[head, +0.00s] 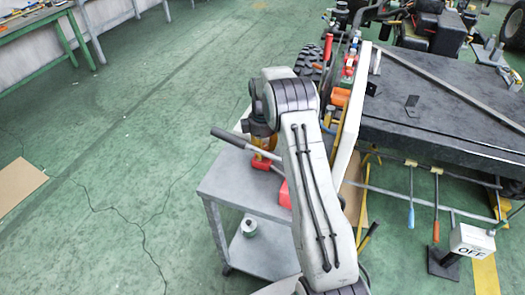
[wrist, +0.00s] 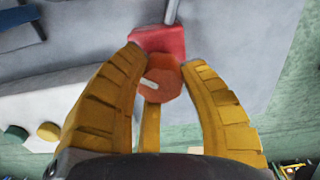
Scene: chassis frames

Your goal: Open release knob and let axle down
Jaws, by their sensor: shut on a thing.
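An orange-red faceted release knob (wrist: 165,78) with a small white mark sits between my yellow fingers in the wrist view. My gripper (wrist: 161,60) is shut on it, a finger on each side. Behind the knob is a red block (wrist: 158,40) with a grey rod rising from it. In the head view my gripper (head: 264,146) is low over the grey cart, beside a red part (head: 261,164); my arm hides much of this area and the knob cannot be made out there. I cannot pick out the axle for certain.
A grey two-shelf cart (head: 225,185) stands under my gripper, with a dark-handled bar (head: 233,139) above it. A dark vehicle chassis (head: 440,110) fills the right. An OFF box (head: 471,242) stands at lower right. The green floor at left is open.

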